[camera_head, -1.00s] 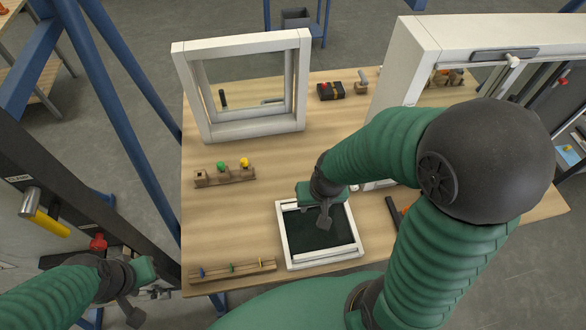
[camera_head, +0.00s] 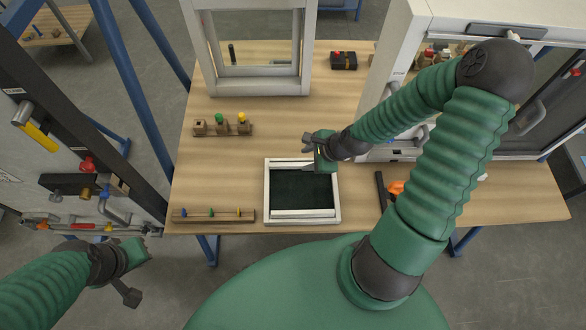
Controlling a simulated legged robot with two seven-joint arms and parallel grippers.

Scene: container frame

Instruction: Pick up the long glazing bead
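A small white frame (camera_head: 268,192) with a dark green inside lies flat on the wooden table. Pale strips run along it, one on its near side (camera_head: 303,213) and one on its far side (camera_head: 288,162); I cannot tell for sure which is the long glazing bead. My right gripper (camera_head: 308,155) is at the far edge of this frame, its dark fingers toward the left. They are too small to show their opening or any hold. My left gripper (camera_head: 130,292) is off the table at the lower left, away from the frame, its opening unclear.
A wooden block with coloured knobs (camera_head: 222,129) and a wooden rail with small coloured pegs (camera_head: 213,216) stand to the left. A white window frame (camera_head: 302,85) stands behind. A white cabinet (camera_head: 405,70) stands at the right. Bare table (camera_head: 225,170) lies between.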

